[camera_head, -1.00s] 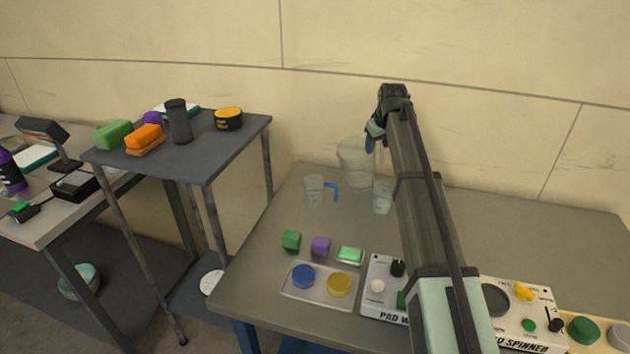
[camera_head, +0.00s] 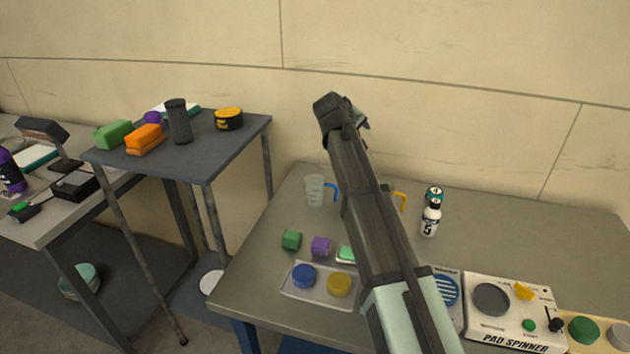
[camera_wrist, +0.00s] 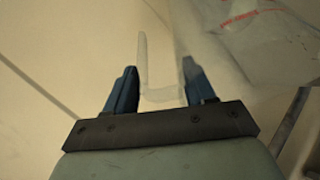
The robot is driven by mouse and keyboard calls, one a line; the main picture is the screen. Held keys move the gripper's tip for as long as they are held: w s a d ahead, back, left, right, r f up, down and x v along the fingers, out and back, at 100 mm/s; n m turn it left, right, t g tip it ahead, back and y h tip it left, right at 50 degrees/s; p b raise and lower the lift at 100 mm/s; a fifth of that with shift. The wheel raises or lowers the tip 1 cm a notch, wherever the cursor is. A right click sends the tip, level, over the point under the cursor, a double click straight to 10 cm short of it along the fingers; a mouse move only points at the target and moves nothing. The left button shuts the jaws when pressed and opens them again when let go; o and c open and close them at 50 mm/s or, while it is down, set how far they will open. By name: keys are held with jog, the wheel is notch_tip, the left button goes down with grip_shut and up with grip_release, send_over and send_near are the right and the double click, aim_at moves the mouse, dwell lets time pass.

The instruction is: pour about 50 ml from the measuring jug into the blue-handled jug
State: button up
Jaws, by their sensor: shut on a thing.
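The measuring jug (camera_wrist: 250,28) is clear, with red print, and fills the upper right of the wrist view. My gripper (camera_wrist: 158,88) is shut on its clear handle (camera_wrist: 144,66). In the head view my arm hides the measuring jug, and only a bit of the gripper (camera_head: 362,122) shows past the wrist. The blue-handled jug (camera_head: 315,190) stands upright on the table, just left of my arm, with its handle (camera_head: 332,189) to the right. I cannot make out the liquid level in either jug, or the held jug's tilt.
A yellow handle (camera_head: 400,201) shows right of my arm; its vessel is mostly hidden. Two small bottles (camera_head: 431,215) stand farther right. A tray with blue and yellow pads (camera_head: 292,291), small blocks (camera_head: 291,239) and a pad spinner (camera_head: 512,310) lie nearer. The table's back right is clear.

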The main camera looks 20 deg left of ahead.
jog(key=shift+s+a+t+h, duration=0.4)
jog(key=shift+s+a+t, duration=0.1)
jog(key=shift+s+t, duration=0.1)
jog(key=shift+s+a+r+n+t+h, duration=0.5)
jog(key=shift+s+a+r+t+h, duration=0.15)
jog(key=shift+a+r+t, duration=0.15)
jog(key=shift+s+a+r+t, duration=0.35)
jog(key=shift+s+r+t, duration=0.05)
jog(key=shift+s+a+r+n+t+h, duration=0.2)
jog(key=shift+s+a+t+h, duration=0.1)
jog(key=shift+s+a, duration=0.2)
jog(key=shift+s+a+r+n+t+h, duration=0.15)
jog(key=shift+s+a+t+h, duration=0.15)
jog(key=shift+s+a, duration=0.2)
dwell(1.5)
jog(key=shift+w+d+r, duration=0.1)
dwell(0.8)
jog(key=shift+t, duration=0.3)
dwell(0.5)
